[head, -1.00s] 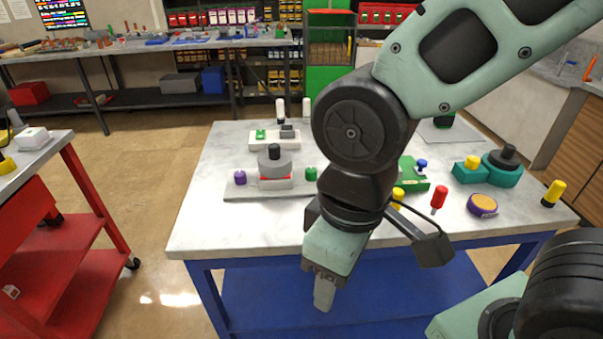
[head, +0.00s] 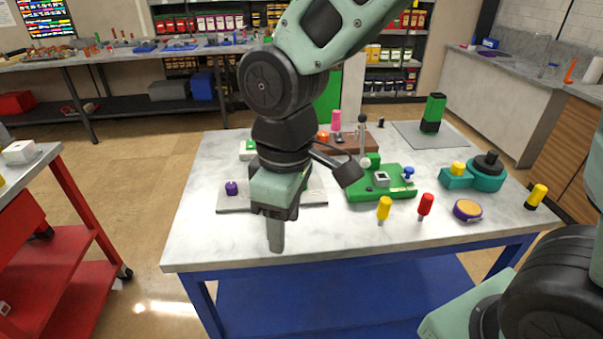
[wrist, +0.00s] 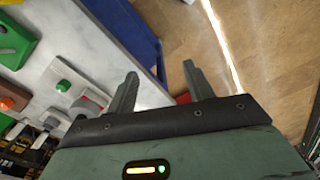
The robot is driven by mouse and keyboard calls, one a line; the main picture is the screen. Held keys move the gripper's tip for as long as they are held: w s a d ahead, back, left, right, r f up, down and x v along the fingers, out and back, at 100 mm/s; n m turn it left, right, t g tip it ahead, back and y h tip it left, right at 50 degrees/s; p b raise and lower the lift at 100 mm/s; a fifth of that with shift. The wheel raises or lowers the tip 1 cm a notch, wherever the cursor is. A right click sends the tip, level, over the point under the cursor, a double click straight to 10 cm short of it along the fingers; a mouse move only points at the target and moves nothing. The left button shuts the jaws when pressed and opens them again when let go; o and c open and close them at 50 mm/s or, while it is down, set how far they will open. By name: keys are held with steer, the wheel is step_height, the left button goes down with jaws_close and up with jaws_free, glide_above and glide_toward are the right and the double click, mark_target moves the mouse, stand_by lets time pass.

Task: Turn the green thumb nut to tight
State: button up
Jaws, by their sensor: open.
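The green thumb nut (wrist: 63,86) shows in the wrist view at the left, on a pale grey base plate (wrist: 45,92) beside the grey and red pump body (wrist: 90,104). My gripper (head: 276,245) is above the table's front part, nearer the front edge than the plate. In the wrist view my gripper (wrist: 158,72) is open and empty, with the nut outside its fingers.
A green fixture (head: 365,190) with a lever stands right of the plate. Yellow (head: 384,208) and red (head: 425,205) handled tools stand in front of it. A purple and yellow disc (head: 467,210) and teal fixture (head: 485,178) are farther right. The table's front left is clear.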

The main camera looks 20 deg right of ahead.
steer(key=w+d+r+n+p, duration=0.1)
steer(key=w+d+p, duration=0.1)
steer(key=w, duration=0.7)
steer(key=w+d+r+n+p, duration=0.1)
steer(key=w+d+n+p, duration=0.1)
steer(key=w, duration=0.6)
steer(key=w+d+f+n+p, duration=0.2)
steer(key=w+d+f+p, duration=0.1)
steer(key=w+d, duration=0.95)
steer(key=shift+h, duration=0.3)
steer(key=f+p, duration=0.1)
steer(key=f, duration=0.4)
steer(key=f+p, duration=0.2)
steer(key=f, duration=0.4)
steer(key=a+f+p, duration=0.1)
steer(key=f+p, duration=0.1)
steer(key=f, duration=0.3)
steer(key=shift+f, duration=0.4)
steer(key=c, duration=1)
